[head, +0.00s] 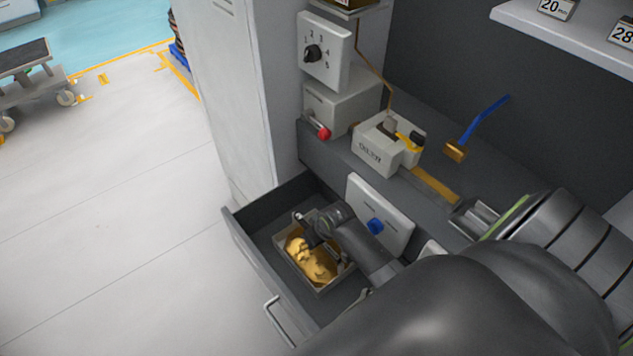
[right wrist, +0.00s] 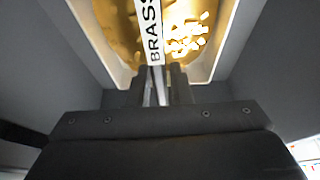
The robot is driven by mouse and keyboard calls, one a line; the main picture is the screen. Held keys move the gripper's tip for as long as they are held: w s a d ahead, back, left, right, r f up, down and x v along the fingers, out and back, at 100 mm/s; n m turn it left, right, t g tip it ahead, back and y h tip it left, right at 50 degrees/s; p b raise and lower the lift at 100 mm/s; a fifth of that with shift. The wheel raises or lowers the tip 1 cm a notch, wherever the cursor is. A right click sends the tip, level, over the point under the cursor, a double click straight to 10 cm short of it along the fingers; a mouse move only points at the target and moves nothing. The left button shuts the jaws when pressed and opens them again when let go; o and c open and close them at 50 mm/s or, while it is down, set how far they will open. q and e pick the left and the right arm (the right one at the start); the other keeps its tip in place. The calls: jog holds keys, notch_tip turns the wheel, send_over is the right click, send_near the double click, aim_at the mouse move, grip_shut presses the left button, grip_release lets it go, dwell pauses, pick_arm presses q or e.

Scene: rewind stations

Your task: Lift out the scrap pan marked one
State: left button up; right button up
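An open grey scrap pan (head: 321,289) sits in the pulled-out drawer, with gold-coloured scrap (head: 309,262) in it. In the right wrist view the pan's pale rim (right wrist: 113,72) surrounds the scrap (right wrist: 187,38). A white label (right wrist: 152,30) there reads "BRASS"; I see no number one on the pan. My right gripper (right wrist: 156,85) points down at the pan, its fingers close to the labelled side. The fingers look near each other, but whether they hold the rim is unclear. My left gripper does not show.
The drawer front (head: 258,266) with its handle (head: 279,322) stands out over clear floor. A white panel with a blue knob (head: 376,226) is close beside my right arm. Above are a feeder box (head: 376,150), a brass strip (head: 434,186) and a red knob (head: 324,133).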

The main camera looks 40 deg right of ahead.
grip_shut()
dwell(1.0)
